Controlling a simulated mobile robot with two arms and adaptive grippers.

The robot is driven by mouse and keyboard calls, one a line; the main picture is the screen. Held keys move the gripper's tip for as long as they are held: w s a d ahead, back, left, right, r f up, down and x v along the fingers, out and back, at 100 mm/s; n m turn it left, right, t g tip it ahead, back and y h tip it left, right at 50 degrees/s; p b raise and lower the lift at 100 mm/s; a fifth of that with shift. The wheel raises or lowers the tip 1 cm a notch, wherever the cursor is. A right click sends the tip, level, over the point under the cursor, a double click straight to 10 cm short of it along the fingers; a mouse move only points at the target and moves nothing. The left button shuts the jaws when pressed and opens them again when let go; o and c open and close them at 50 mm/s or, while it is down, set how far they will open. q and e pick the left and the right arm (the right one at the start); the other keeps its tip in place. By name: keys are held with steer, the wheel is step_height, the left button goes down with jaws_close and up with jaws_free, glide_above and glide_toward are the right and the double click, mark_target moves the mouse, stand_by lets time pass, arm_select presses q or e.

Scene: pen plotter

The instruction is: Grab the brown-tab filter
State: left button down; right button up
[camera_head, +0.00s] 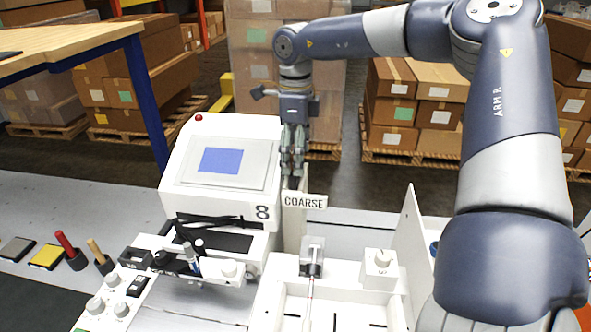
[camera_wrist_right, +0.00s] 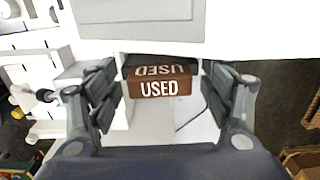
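In the right wrist view, a brown block (camera_wrist_right: 160,88) with white "USED" lettering shows between my right gripper's fingers, at the edge of a white housing. A dark strip lies behind it. I cannot tell whether this block is the brown-tab filter; no other brown tab shows clearly. My right gripper (camera_wrist_right: 162,100) is open, one finger on each side of the block, with no clear grip on it. In the head view my right gripper (camera_head: 293,172) points down beside the white machine, just behind the "COARSE" sign (camera_head: 305,201). My left gripper is not in view.
The white machine with a blue screen (camera_head: 221,161) stands left of my right gripper. A white tray with upright walls (camera_head: 408,235) is at the front right. Red-handled (camera_head: 68,248) and tan-handled (camera_head: 97,253) tools stand at the left. Boxes on pallets fill the background.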

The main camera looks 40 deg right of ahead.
steer(key=c, duration=1)
steer(key=shift+r, duration=0.15)
steer(key=shift+c, duration=0.2)
